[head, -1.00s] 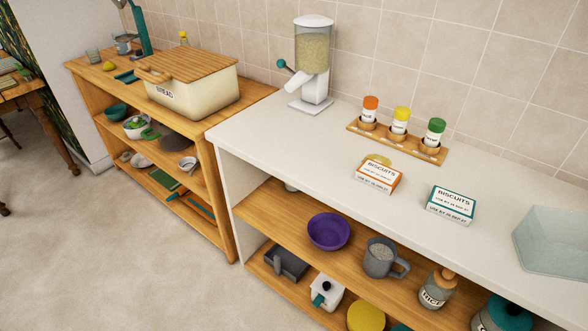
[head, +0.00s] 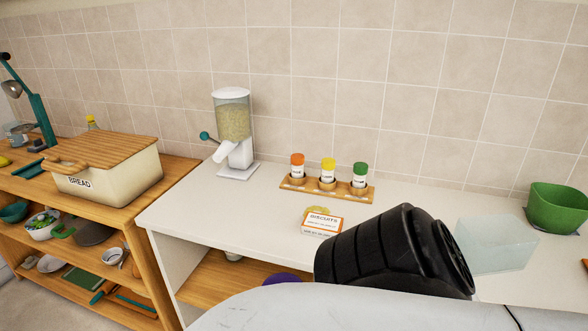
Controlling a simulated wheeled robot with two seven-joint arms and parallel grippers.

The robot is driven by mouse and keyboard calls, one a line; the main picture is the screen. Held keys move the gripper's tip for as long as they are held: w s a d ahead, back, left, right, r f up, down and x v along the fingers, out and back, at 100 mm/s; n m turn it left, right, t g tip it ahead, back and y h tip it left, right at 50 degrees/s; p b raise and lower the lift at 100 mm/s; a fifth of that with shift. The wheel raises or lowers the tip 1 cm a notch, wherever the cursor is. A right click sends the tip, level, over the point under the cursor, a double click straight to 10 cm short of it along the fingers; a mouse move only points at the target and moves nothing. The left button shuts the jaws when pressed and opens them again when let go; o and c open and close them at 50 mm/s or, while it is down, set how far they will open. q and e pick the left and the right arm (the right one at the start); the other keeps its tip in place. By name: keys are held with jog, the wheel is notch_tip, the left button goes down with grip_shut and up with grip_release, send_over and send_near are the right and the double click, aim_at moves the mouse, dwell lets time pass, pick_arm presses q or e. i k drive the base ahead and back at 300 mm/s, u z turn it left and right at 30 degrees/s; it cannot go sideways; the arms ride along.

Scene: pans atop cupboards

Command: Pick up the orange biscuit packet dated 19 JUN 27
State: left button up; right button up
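The orange-edged biscuit packet (head: 322,223) lies flat on the white worktop, label up, in front of the spice rack. It reads BISCUITS; the date line below is too small to read. A small yellow round thing lies just behind it. The teal-edged biscuit packet seen earlier is hidden behind my arm. A black ribbed joint and a pale link of my arm fill the lower right, just right of the orange packet in the picture. Neither gripper shows.
A wooden rack (head: 308,191) with three spice jars and a grain dispenser (head: 232,135) stand towards the back wall. A pale translucent box (head: 493,246) and a green bowl (head: 559,207) are at the right. A bread bin (head: 109,172) stands on the left cupboard.

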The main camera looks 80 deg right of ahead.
aim_at(321, 225)
jog(key=i, duration=1.3)
jog(key=z, duration=2.1)
